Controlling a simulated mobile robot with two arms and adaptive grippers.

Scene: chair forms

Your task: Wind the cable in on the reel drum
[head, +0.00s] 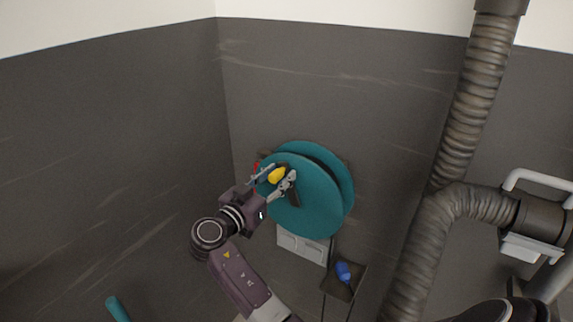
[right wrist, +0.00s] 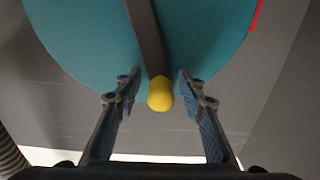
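The teal reel drum (head: 318,205) is mounted at the wall, with two round discs. A dark crank arm (right wrist: 148,40) crosses its face and ends in a yellow knob (right wrist: 160,94). The yellow knob also shows in the head view (head: 277,175). My right gripper (right wrist: 158,76) is open, with one finger on each side of the knob. A gap shows between the knob and each finger. A thin red piece (right wrist: 256,14) shows at the drum's edge; I cannot tell if it is the cable. My left gripper is not in view.
A pale box (head: 302,246) is on the wall below the drum. A blue object (head: 343,271) sits on a small dark shelf (head: 352,288) to its right. A thick ribbed pipe (head: 466,110) runs down the right side. A teal rod (head: 117,308) shows at lower left.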

